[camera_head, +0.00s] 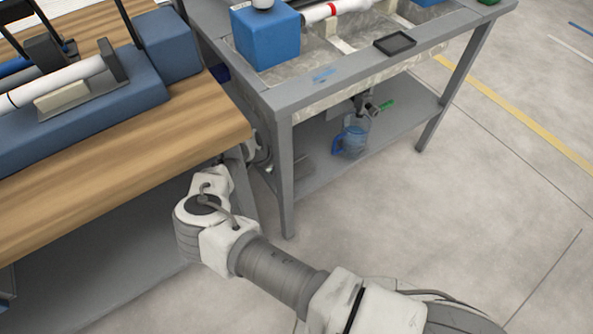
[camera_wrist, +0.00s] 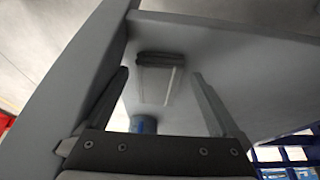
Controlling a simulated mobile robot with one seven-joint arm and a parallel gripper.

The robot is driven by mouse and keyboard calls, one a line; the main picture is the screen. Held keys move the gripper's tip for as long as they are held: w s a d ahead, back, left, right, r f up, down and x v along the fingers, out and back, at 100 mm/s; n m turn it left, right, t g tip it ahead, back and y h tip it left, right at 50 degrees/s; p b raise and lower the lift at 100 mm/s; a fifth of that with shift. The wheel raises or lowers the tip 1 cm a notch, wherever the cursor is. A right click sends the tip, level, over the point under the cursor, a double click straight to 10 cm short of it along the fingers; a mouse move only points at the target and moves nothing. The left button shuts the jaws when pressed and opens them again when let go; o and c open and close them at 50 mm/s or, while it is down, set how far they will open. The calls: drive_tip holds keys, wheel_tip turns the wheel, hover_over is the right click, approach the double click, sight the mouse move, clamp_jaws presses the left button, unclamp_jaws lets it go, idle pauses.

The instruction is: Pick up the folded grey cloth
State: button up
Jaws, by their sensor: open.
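The folded grey cloth (camera_wrist: 158,84) appears as a flat grey rectangle with layered edges, lying on a grey shelf surface in the wrist view. My gripper (camera_wrist: 160,73) is open, with one finger to each side of the cloth in the picture. Nothing is between the fingers that I can see as held, and I cannot tell the remaining distance to the cloth. In the head view a small grey flat shape, probably the cloth (camera_head: 303,166), lies at the left end of the table's lower shelf (camera_head: 335,178). My gripper's fingers are hidden there.
A blue jug (camera_head: 352,138) stands on the shelf; blue also shows below the cloth in the wrist view (camera_wrist: 143,124). A metal table leg (camera_head: 287,185) stands close to my arm. A wooden bench (camera_head: 120,170) lies left. The floor at right is clear.

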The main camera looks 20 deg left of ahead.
sight(291, 170)
drive_tip(key=shift+w+d+f+b, duration=0.2)
drive_tip(key=shift+w+d+b, duration=0.4)
drive_tip(key=shift+w+d, duration=0.4)
drive_tip(key=b+x, duration=0.1)
drive_tip(key=x, duration=0.1)
drive_tip(key=shift+w+d+f, duration=0.1)
drive_tip(key=shift+w+f, duration=0.15)
drive_tip(key=shift+f, duration=0.1)
drive_tip(key=shift+r, duration=0.1)
drive_tip(key=c, duration=1.1)
